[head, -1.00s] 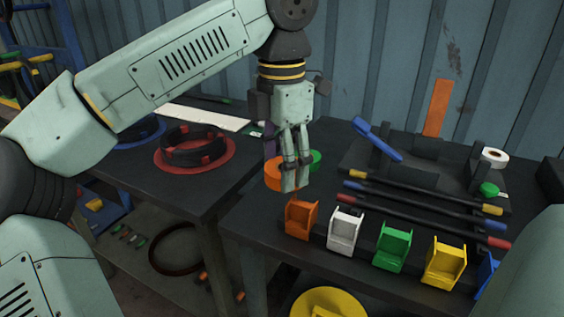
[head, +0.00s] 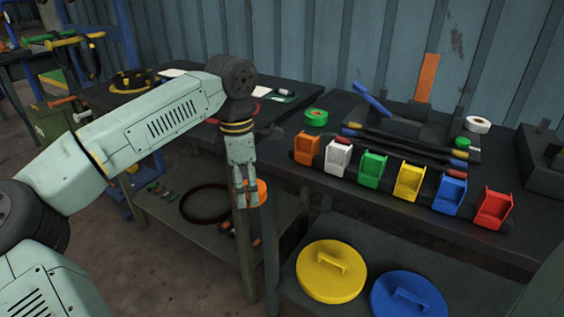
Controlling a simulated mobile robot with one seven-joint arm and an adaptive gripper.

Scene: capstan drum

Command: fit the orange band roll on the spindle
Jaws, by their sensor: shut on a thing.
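The orange band roll (head: 262,191) is held at my gripper (head: 246,203), which is shut on it and points down. The fingers hide the roll's left part. The roll hangs in front of the tables, over the gap between them, left of the orange bin. I cannot make out a spindle for certain. A dark fixture (head: 408,119) with a blue lever and an upright orange plate stands at the back of the right table.
A green roll (head: 316,117) and a white roll (head: 478,125) are on the right table. Several coloured bins line its front, from an orange bin (head: 307,149) to a red bin (head: 493,209). Dark rods lie behind them. Yellow (head: 331,286) and blue (head: 408,298) lids lie below.

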